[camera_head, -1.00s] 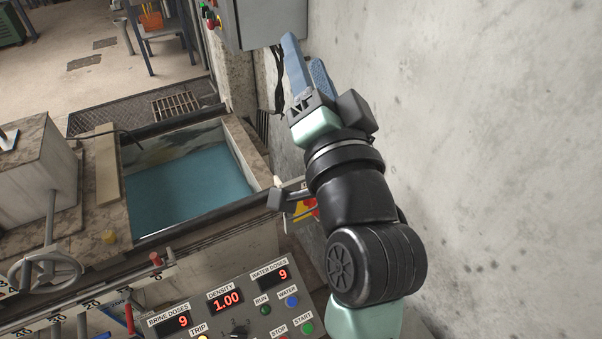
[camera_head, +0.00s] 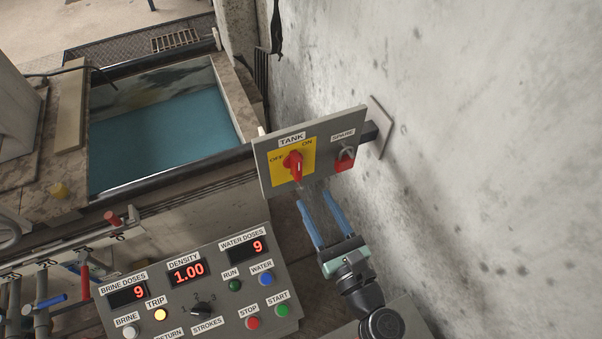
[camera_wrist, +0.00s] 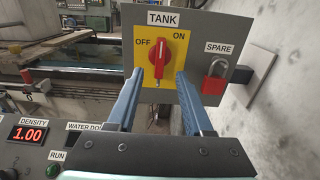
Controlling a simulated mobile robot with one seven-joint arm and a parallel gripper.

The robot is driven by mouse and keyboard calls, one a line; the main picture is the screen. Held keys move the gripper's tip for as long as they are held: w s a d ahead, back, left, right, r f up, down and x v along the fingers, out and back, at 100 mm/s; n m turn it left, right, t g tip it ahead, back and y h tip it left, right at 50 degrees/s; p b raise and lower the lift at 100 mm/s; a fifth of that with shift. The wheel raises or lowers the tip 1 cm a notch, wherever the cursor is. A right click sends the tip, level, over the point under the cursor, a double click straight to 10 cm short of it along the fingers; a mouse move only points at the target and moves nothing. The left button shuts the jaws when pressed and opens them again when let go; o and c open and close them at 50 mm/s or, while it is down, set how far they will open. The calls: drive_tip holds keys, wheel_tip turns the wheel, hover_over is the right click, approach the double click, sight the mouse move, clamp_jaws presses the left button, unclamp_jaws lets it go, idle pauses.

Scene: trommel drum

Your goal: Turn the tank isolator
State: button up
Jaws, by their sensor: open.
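The tank isolator is a red rotary handle (camera_head: 293,165) on a yellow plate marked OFF and ON, under the label TANK, on a grey panel (camera_head: 265,165) fixed to the wall. In the wrist view the handle (camera_wrist: 157,62) stands roughly upright, its pointed top between the OFF and ON words. My gripper (camera_head: 317,201) is open and empty, below and in front of the panel. In the wrist view its blue fingers (camera_wrist: 156,88) reach toward the panel, one on each side of the handle's lower part; I cannot tell the remaining gap in depth.
The control console (camera_head: 212,305) with lit displays is below left. The tank of blue-green water (camera_head: 165,140) lies behind. The concrete wall (camera_head: 480,150) bounds the right side.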

sight(299, 170)
drive_tip(key=x, duration=0.8)
drive_tip(key=shift+w+b, duration=0.15)
drive_tip(key=shift+b, duration=0.2)
drive_tip(key=shift+c, duration=0.2)
clamp_jaws()
